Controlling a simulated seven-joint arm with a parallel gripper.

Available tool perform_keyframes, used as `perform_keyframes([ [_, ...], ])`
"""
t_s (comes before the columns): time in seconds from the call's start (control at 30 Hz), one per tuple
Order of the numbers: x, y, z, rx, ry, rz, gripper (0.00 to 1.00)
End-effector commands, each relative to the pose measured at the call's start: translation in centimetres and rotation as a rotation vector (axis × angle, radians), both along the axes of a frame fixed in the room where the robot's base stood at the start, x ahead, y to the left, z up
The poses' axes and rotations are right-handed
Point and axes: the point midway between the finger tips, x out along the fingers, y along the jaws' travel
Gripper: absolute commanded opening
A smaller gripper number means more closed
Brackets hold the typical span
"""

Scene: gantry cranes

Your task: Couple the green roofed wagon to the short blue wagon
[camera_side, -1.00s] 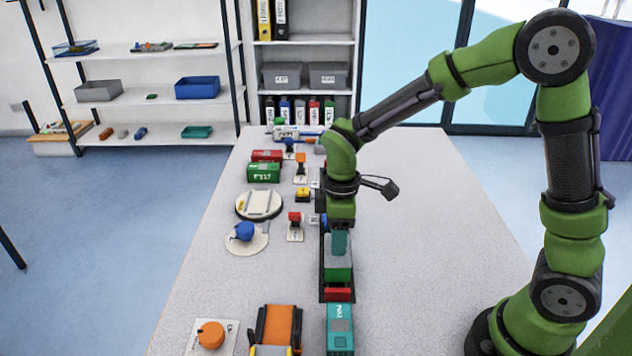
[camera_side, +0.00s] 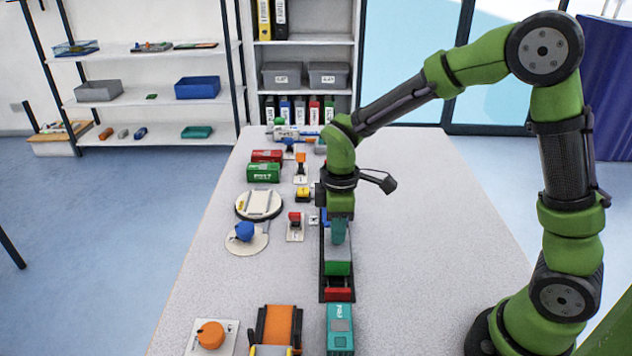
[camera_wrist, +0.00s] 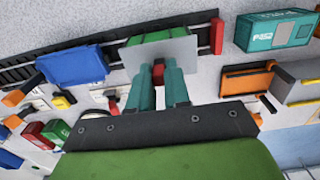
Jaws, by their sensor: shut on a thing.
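The green roofed wagon (camera_side: 338,268) stands on the dark track (camera_side: 323,285) in the side view, its green end facing the camera. In the wrist view its grey roof (camera_wrist: 140,53) covers most of its green body (camera_wrist: 165,37). My gripper (camera_side: 339,238) is above it, with teal fingers (camera_wrist: 160,85) shut around a small red piece (camera_wrist: 158,72) on the roof. The short blue wagon (camera_wrist: 75,66) stands on the same track to the left in the wrist view. A small gap seems to lie between the wagons; the coupling itself is not clear. My arm mostly hides the blue wagon in the side view.
A red end stop (camera_side: 338,294) closes the track's near end. A teal container (camera_side: 340,328) and an orange-bedded piece (camera_side: 279,325) stand nearer the camera. A turntable (camera_side: 259,204) and several small levers lie left of the track. The table to the right is clear.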

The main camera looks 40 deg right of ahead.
Motion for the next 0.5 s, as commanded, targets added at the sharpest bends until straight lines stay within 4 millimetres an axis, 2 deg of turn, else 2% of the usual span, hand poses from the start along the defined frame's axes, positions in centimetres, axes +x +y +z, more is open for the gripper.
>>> perform_keyframes([
  [0.5,1.4,-1.3,0.1,0.001,-0.004,0.0,0.0],
])
